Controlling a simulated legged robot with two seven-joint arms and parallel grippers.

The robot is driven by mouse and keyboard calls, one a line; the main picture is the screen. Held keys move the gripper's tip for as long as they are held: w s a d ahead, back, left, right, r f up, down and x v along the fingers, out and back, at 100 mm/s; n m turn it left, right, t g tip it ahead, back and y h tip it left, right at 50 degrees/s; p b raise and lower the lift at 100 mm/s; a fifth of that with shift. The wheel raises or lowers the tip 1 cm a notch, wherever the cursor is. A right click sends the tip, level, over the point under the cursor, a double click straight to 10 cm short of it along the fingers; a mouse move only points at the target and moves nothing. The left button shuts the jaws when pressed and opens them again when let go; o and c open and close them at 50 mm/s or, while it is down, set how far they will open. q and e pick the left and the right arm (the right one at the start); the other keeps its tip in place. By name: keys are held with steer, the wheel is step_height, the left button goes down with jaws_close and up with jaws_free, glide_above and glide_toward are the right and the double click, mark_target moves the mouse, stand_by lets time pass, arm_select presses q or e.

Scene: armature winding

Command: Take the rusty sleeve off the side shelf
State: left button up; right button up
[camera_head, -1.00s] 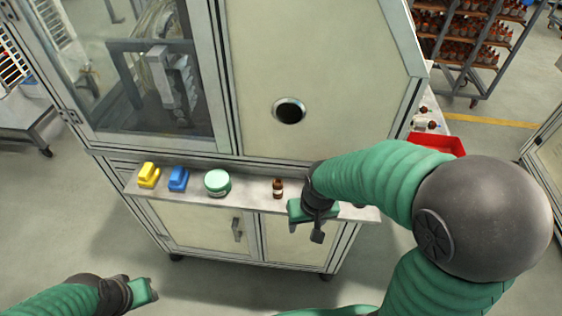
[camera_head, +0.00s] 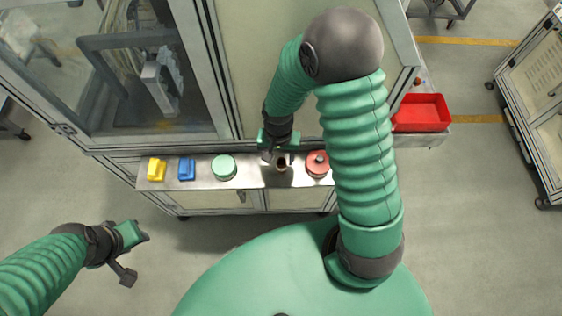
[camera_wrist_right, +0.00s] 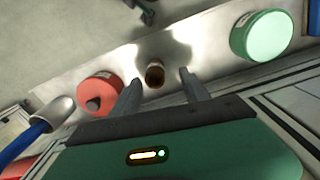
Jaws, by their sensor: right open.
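A small brown upright piece (camera_head: 282,165) stands on the narrow shelf (camera_head: 250,177) of the cabinet, between a green jar and a red tin. In the right wrist view, the brown piece (camera_wrist_right: 155,74) shows a dark round top; I cannot tell whether it is the rusty sleeve or a small bottle. My right gripper (camera_head: 279,158) is open at the shelf. Its fingertips (camera_wrist_right: 160,77) appear on either side of the piece in the wrist view; contact is not clear. My left gripper (camera_head: 141,238) hangs apart at lower left, its jaw opening unclear.
The green-lidded jar (camera_head: 223,167), blue block (camera_head: 187,169) and yellow block (camera_head: 157,169) stand left of it. The red tin (camera_head: 317,164) with a dark knob is close on its right. A blue-handled tool (camera_wrist_right: 27,136) lies beyond the tin. A red bin (camera_head: 421,112) is farther right.

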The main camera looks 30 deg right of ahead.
mark_target(280, 163)
steer(key=f, duration=0.1)
steer(key=s+f+p, duration=0.1)
steer(key=f, duration=0.1)
steer(key=shift+a+f, duration=0.15)
steer(key=shift+a, duration=0.05)
steer(key=shift+s+f+p, duration=0.15)
steer(key=shift+f+p, duration=0.15)
steer(key=shift+f, duration=0.05)
steer(key=shift+d+f, duration=0.15)
steer(key=shift+f, duration=0.05)
steer(key=shift+w+d+f, duration=0.15)
steer(key=shift+w+d, duration=0.1)
steer(key=shift+d, duration=0.05)
steer(key=shift+c, duration=0.3)
steer(key=shift+w+d, duration=0.1)
steer(key=c, duration=0.5)
steer(key=shift+a, duration=0.3)
jaws_close()
arm_select(q)
steer(key=shift+s+a+r, duration=0.25)
steer(key=shift+r, duration=0.25)
steer(key=shift+s+a+r, duration=0.2)
steer(key=shift+r, duration=0.25)
arm_select(e)
steer(key=shift+a, duration=0.1)
